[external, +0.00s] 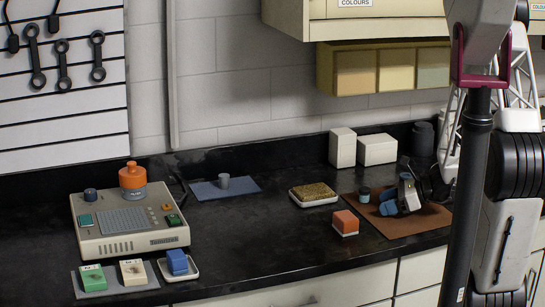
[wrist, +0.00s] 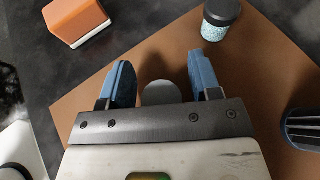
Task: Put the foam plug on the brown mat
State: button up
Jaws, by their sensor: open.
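The brown mat (external: 425,222) lies at the right end of the black counter and fills much of the wrist view (wrist: 120,75). My gripper (external: 388,203) is low over the mat, its blue fingers apart. In the wrist view my gripper (wrist: 160,80) has a grey, round-topped piece (wrist: 161,91) between its fingers, with a gap on both sides; it looks like a plug on the mat, its lower part hidden by the gripper. A small grey cylinder (external: 224,181) stands on a blue mat (external: 205,191) farther left. I cannot tell for certain which is the foam plug.
A small dark-lidded jar (external: 364,195) stands on the brown mat beside my gripper. An orange block (external: 345,222) sits left of the mat, and a sponge dish (external: 313,194) farther left. White boxes (external: 377,149) stand behind.

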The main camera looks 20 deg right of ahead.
jog(key=shift+d+r, duration=0.1)
jog(key=shift+v, duration=5.9)
jog(key=s+a+r+n+g+h, duration=0.2)
jog(key=s+a+r+n+h, duration=0.3)
jog(key=s+r+n, duration=0.3)
jog(key=s+a+r+n+g+h, duration=0.2)
jog(key=s+a+r+n+h, duration=0.4)
jog(key=n, duration=0.9)
jog(key=s+a+r, duration=0.1)
jog(key=s+r, duration=0.2)
jog(key=s, duration=0.2)
jog(key=shift+s+a+r+h, duration=0.25)
jog(key=shift+s+h, duration=0.05)
jog(key=shift+s, duration=0.05)
